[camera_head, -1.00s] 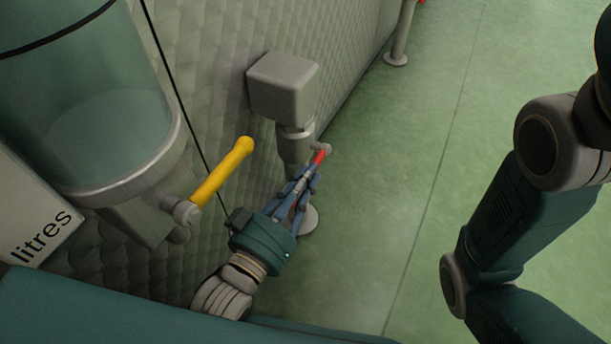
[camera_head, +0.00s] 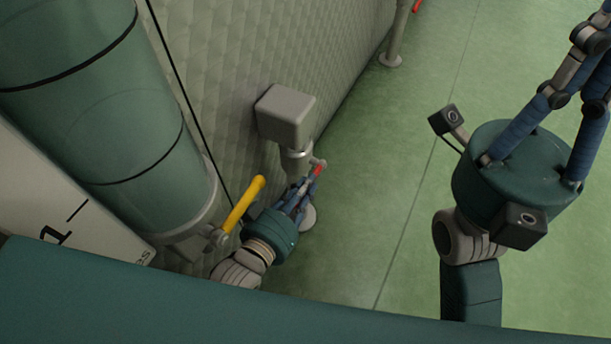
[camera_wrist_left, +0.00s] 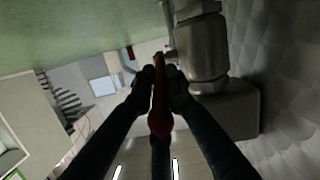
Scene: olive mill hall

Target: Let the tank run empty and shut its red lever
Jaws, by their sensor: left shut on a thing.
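The red lever (camera_head: 318,170) sits on a grey valve pipe (camera_head: 296,160) beneath a grey box (camera_head: 286,115) at the wall. My left gripper (camera_head: 310,182) is shut on the red lever, with its red end showing past the fingertips. In the left wrist view the lever (camera_wrist_left: 160,110) runs between the fingers. A green cylindrical tank (camera_head: 110,110) with black bands stands at the left; I cannot tell what is in it. My right gripper (camera_head: 590,90) is at the upper right, away from the valve, its fingertips cut off by the picture's edge.
A yellow lever (camera_head: 243,203) sits at the tank's foot, close to my left wrist. A white scale board (camera_head: 60,205) stands beside the tank. A padded grey wall (camera_head: 340,50) runs behind the valve.

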